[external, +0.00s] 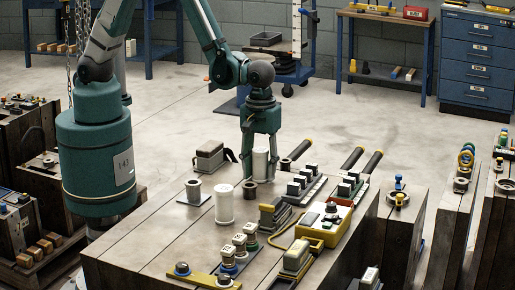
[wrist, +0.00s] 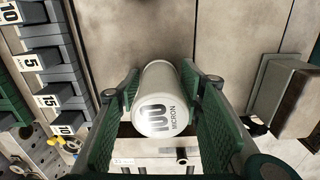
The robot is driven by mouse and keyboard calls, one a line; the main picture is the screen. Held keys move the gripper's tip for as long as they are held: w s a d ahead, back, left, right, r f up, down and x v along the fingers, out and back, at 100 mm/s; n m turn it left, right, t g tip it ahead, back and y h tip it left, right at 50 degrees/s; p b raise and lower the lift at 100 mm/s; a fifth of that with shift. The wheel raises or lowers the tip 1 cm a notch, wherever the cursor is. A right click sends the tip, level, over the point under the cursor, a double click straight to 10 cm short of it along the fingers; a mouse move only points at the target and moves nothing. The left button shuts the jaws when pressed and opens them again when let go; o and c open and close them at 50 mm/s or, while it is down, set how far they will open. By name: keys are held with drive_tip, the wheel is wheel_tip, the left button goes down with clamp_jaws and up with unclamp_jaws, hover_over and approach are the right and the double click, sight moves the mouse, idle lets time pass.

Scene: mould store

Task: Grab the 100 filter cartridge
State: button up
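The white filter cartridge marked "100 MICRON" (wrist: 158,100) stands between the two green finger pads of my gripper (wrist: 160,95) in the wrist view, its printed top facing the camera.
A grey box (external: 209,157) lies behind. Numbered blocks (external: 300,186) and a yellow control box (external: 323,225) lie to the right.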

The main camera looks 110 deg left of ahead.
sight(260, 149)
drive_tip(key=c, duration=0.5)
drive_tip(key=shift+r, duration=0.1)
drive_tip(key=shift+r+p, duration=1.1)
drive_tip(key=shift+r, duration=3.8)
